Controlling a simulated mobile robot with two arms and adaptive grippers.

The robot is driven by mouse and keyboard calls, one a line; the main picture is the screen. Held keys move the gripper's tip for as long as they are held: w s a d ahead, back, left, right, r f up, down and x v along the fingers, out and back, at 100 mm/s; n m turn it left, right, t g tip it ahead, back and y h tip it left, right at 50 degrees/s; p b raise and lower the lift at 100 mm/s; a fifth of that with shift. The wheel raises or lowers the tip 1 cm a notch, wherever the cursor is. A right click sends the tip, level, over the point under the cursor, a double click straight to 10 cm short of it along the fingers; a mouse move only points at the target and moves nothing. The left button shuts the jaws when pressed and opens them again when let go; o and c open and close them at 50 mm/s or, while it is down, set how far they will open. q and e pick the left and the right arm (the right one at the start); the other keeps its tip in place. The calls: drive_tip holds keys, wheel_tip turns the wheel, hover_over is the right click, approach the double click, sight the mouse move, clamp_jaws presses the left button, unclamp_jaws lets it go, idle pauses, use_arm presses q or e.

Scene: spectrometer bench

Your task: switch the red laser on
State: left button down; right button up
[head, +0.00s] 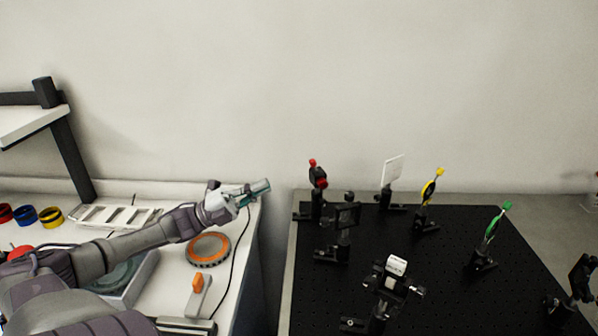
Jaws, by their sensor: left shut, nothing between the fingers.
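My left arm reaches in from the lower left over the white bench (160,285). Its gripper (262,187) is shut and empty, above the bench's back right corner, pointing right towards the black optical board (400,240). A black mount with red knobs (318,180) stands at the board's back left corner, to the right of the gripper and apart from it. I cannot make out which thing is the red laser or its switch. A red rounded part (20,252) shows at the far left, partly behind my arm. My right gripper is not in view.
On the bench are an orange-ringed disc (208,249), an orange-handled tool (198,285), a slotted rack (115,216) and a dark cable (236,270).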

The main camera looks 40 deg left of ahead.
sight(314, 166)
use_arm(q)
drive_tip(key=x, duration=1)
drive_tip(key=shift+p, duration=0.3)
drive_tip(key=shift+w, duration=0.1)
